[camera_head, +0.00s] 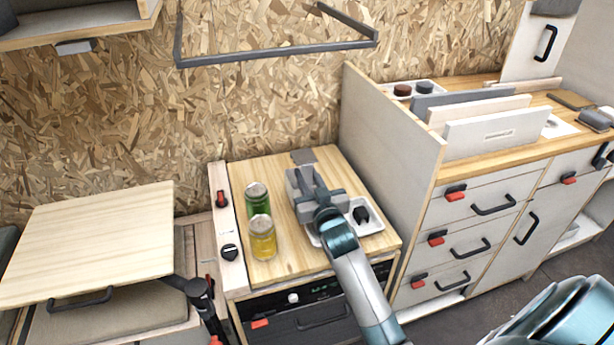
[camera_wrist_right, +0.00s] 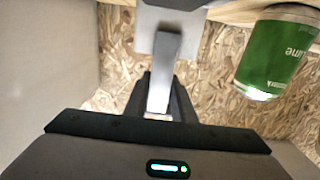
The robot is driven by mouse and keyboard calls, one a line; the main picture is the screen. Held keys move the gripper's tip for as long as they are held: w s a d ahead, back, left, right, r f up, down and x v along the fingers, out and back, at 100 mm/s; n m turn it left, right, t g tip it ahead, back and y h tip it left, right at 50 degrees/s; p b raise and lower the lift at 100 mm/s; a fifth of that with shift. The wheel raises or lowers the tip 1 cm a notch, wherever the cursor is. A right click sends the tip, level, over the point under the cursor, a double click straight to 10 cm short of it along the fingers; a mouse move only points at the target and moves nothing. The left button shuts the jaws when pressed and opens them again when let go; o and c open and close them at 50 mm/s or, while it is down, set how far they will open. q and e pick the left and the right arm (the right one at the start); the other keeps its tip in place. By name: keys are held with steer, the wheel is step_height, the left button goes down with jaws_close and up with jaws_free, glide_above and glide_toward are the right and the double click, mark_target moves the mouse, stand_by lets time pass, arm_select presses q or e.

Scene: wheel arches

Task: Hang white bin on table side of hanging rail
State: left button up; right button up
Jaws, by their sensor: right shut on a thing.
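A dark grey hanging rail (camera_head: 275,56) is fixed to the wall at the top middle. A low white bin (camera_head: 377,222) with a dark object in it sits on the wooden counter; my right arm covers part of it. My right gripper (camera_head: 303,178) is over the counter, left of that dark object. In the right wrist view, its fingers (camera_wrist_right: 163,95) are shut on a narrow light grey piece (camera_wrist_right: 165,72). I cannot tell whether that piece belongs to the white bin. My left gripper is not in view.
A green can (camera_head: 257,197) and a yellow jar (camera_head: 263,240) stand left of my gripper. A grey plate (camera_head: 303,156) lies behind it. A tall panel (camera_head: 385,130) borders the counter's right side. A pale wooden table (camera_head: 90,240) is at left.

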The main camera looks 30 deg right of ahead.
steer(key=o, duration=0.7)
steer(key=shift+f, duration=0.1)
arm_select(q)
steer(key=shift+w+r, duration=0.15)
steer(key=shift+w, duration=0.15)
arm_select(e)
steer(key=o, duration=0.4)
steer(key=shift+c, duration=0.2)
steer(key=shift+s, duration=0.1)
steer(key=shift+s+a, duration=0.1)
steer(key=shift+s, duration=0.25)
steer(key=v, duration=1)
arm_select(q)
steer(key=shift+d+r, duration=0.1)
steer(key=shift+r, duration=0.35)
arm_select(e)
steer(key=shift+s+a, duration=0.2)
steer(key=shift+s, duration=0.3)
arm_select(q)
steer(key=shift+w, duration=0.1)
